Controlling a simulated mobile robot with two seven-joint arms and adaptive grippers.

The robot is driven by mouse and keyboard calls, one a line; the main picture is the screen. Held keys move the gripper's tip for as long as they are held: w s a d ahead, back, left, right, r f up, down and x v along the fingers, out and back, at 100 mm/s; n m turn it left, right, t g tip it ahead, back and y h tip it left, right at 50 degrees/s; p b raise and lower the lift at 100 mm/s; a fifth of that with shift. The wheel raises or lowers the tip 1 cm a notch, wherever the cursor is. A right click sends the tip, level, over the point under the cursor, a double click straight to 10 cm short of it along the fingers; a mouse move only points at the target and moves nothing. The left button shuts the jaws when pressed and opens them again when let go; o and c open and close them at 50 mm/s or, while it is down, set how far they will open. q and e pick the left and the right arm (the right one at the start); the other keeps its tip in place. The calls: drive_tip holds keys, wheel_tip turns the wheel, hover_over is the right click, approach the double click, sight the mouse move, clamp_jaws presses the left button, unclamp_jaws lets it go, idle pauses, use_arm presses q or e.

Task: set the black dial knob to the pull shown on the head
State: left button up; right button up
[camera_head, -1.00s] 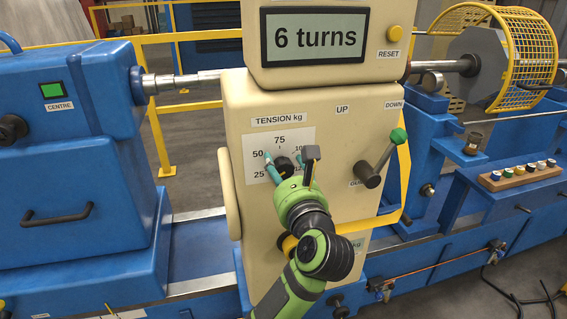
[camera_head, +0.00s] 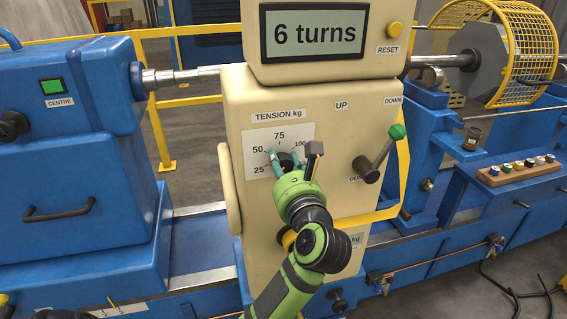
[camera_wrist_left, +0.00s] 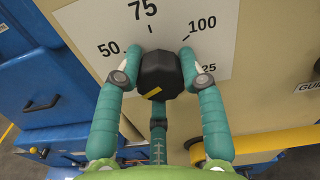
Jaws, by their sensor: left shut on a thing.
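The black dial knob (camera_wrist_left: 160,75) sits on the white tension scale (camera_head: 264,136), marked 25, 50, 75, 100 and 125. A short yellow mark shows low on the knob in the left wrist view. In the head view the knob (camera_head: 286,158) is partly hidden by my gripper. My left gripper (camera_wrist_left: 159,62) has its teal fingers on both sides of the knob and is shut on it. The machine head's display (camera_head: 315,33) reads "6 turns". A lower plate (camera_head: 353,241) ending in "kg" is mostly covered by my arm. My right gripper is out of view.
A green-tipped lever (camera_head: 383,150) stands right of the dial, near UP and DOWN labels. A yellow RESET button (camera_head: 394,31) is on the head. A yellow bent bar (camera_head: 372,217) runs below the lever. A wooden block of coloured knobs (camera_head: 520,171) lies at right.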

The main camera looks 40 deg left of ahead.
use_arm(q)
drive_tip(key=m+p, duration=0.2)
drive_tip(key=m, duration=0.1)
drive_tip(key=m+p, duration=0.2)
drive_tip(key=shift+r, duration=0.3)
drive_tip(key=m+p, duration=0.3)
drive_tip(key=shift+f+m+p, duration=0.1)
drive_tip(key=shift+m+p, duration=1.05)
drive_tip(key=shift+m, duration=0.35)
drive_tip(key=o, duration=1.2)
drive_tip(key=shift+c, duration=0.2)
drive_tip(key=shift+w+f, duration=0.1)
